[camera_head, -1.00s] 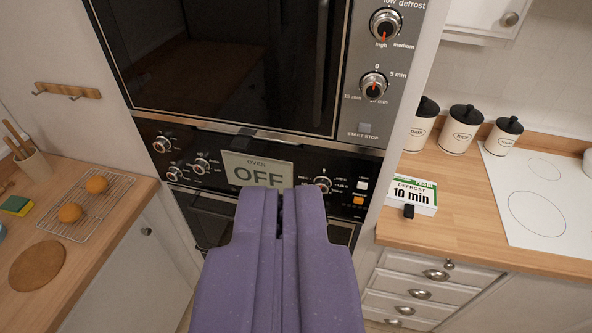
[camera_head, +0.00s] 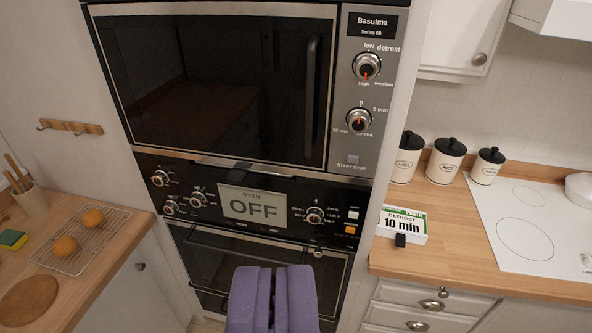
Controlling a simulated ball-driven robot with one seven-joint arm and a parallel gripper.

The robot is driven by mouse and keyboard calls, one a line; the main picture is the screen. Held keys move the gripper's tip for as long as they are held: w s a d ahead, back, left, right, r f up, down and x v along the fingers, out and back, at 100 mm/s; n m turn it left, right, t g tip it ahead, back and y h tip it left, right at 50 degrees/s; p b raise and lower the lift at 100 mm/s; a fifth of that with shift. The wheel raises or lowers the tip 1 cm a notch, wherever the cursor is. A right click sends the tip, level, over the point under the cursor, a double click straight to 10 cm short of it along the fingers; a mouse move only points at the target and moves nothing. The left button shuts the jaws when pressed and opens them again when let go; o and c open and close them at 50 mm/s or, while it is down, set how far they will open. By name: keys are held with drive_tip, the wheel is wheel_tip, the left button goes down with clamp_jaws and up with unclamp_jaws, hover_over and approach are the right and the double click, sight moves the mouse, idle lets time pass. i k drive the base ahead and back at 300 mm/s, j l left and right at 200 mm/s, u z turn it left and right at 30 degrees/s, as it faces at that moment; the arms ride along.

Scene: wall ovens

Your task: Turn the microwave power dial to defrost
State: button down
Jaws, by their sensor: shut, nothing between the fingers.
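The microwave (camera_head: 220,85) is at the top, its dark door shut. On its grey panel at the right is the power dial (camera_head: 367,66), a round knob with a red pointer aimed down toward "high". Its labels read low, defrost, medium and high, with defrost at the upper right. Below it is the timer dial (camera_head: 358,120), and lower still a start/stop button (camera_head: 353,159). My gripper (camera_head: 272,270) is purple, shut and empty. It shows at the bottom middle, in front of the oven door, well below and left of the power dial.
The oven panel (camera_head: 180,183) below the microwave has several knobs and an "OFF" sign (camera_head: 253,205). A "Defrost 10 min" box (camera_head: 404,224) and canisters (camera_head: 446,160) stand on the right counter.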

sight(366, 65)
drive_tip(key=i+j+z, duration=0.1)
drive_tip(key=z, duration=0.25)
drive_tip(key=i+j+z, duration=0.15)
drive_tip(key=i+z, duration=0.15)
drive_tip(key=i+j+z, duration=0.2)
drive_tip(key=z, duration=0.15)
